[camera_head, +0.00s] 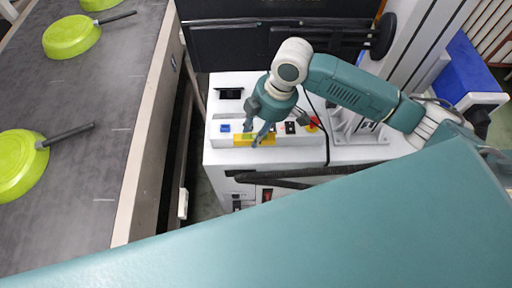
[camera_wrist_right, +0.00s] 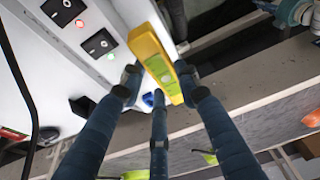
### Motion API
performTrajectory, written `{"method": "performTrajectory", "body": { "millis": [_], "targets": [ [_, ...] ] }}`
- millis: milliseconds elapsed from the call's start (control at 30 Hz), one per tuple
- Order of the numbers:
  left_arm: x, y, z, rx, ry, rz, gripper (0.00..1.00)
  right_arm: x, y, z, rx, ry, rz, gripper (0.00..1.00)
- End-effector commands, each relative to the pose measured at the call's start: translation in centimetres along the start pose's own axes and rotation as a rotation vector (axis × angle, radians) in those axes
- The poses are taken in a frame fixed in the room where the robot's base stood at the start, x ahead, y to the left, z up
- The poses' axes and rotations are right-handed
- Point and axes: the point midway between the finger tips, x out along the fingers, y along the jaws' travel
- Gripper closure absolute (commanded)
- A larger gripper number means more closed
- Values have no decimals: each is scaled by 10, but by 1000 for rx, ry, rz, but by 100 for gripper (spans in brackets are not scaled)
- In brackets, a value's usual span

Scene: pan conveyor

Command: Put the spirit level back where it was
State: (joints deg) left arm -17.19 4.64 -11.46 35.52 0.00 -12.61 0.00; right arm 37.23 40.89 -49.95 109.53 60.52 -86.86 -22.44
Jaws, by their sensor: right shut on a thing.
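The yellow spirit level (camera_head: 241,141) shows at the front edge of the white control box (camera_head: 222,157), partly covered by my right gripper (camera_head: 263,136). In the right wrist view the spirit level (camera_wrist_right: 149,47) is a long yellow bar with a green vial, running between the blue fingers of my right gripper (camera_wrist_right: 158,82). The fingers are shut on it near one end. Whether its underside touches the box, I cannot tell. My left gripper is in neither view.
The box carries black rocker switches (camera_wrist_right: 97,43), a blue button (camera_head: 224,127) and a red-and-yellow button (camera_head: 313,124). Left of it runs a dark conveyor (camera_head: 100,150) with several green pans (camera_head: 18,165). A blue crate (camera_head: 470,75) stands at the right.

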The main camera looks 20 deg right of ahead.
Motion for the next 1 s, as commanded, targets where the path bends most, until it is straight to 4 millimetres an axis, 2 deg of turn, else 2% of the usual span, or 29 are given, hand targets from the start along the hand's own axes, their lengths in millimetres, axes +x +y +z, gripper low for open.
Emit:
{"method": "performTrajectory", "body": {
  "millis": [100,200,433,600,733,1000],
  "targets": [
    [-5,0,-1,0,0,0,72,28,-2,8,3,-1,-5,100],
    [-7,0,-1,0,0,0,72,46,-1,13,2,-1,-3,100],
    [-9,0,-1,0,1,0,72,66,-1,18,2,0,-2,100],
    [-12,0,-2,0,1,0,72,91,0,25,3,-1,-2,100],
    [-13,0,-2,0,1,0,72,100,0,27,1,0,0,100],
    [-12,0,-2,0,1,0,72,101,0,28,1,0,1,100]
  ]
}}
